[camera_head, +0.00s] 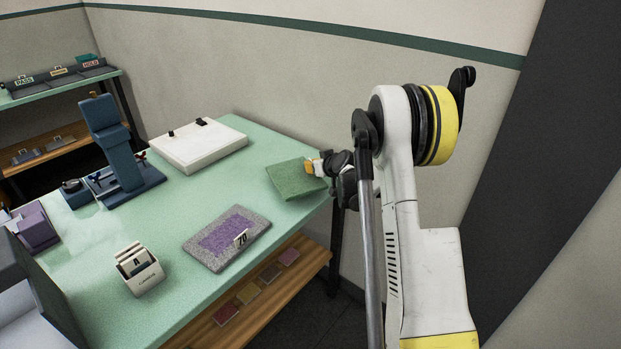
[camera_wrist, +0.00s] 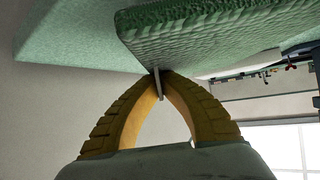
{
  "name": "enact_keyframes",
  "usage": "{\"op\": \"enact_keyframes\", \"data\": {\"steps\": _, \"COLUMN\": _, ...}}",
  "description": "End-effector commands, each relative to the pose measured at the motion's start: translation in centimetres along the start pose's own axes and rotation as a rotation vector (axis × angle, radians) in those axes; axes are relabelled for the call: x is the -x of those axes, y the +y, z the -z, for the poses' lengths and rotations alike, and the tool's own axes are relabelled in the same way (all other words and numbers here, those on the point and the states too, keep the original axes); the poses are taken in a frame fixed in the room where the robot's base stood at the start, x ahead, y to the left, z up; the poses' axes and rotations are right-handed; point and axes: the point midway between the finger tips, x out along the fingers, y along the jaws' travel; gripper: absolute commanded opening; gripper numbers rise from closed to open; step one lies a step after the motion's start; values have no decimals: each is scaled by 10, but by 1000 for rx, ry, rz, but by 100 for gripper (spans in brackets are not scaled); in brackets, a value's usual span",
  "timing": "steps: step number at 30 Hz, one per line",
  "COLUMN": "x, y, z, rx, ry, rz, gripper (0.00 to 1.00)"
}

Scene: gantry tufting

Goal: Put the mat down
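A green tufted mat (camera_head: 293,181) is at the right end of the mint-green table (camera_head: 180,225), near its edge. My gripper (camera_head: 312,166) is at the mat's right side. In the wrist view the yellow fingers (camera_wrist: 160,74) come together on a thin pale tab at the edge of the green mat (camera_wrist: 215,32). The fingers look shut on this tab. The mat seems slightly tilted in the head view. I cannot tell whether its underside touches the table.
A grey mat with a purple patch (camera_head: 222,240) and a "70" marker lies left of the green mat. A white board (camera_head: 198,148), a blue press (camera_head: 112,140) and a white card holder (camera_head: 139,272) stand on the table. A wooden shelf (camera_head: 250,300) with several swatches is below.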

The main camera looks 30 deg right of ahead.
Motion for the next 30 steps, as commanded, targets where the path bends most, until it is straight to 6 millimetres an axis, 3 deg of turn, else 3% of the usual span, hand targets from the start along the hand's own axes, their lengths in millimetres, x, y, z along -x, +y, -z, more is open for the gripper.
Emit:
{"op": "enact_keyframes", "data": {"steps": 9, "x": -21, "y": 0, "z": -34, "rx": 0, "ry": 0, "rz": 0, "gripper": 0}}
{"op": "enact_keyframes", "data": {"steps": 16, "x": -21, "y": 0, "z": -34, "rx": 0, "ry": 0, "rz": 0, "gripper": 0}}
{"op": "enact_keyframes", "data": {"steps": 18, "x": -21, "y": 0, "z": -34, "rx": 0, "ry": 0, "rz": 0, "gripper": 22}}
{"op": "enact_keyframes", "data": {"steps": 19, "x": -21, "y": 0, "z": -34, "rx": 0, "ry": 0, "rz": 0, "gripper": 27}}
{"op": "enact_keyframes", "data": {"steps": 30, "x": -15, "y": 0, "z": -34, "rx": -1, "ry": 0, "rz": 0, "gripper": 27}}
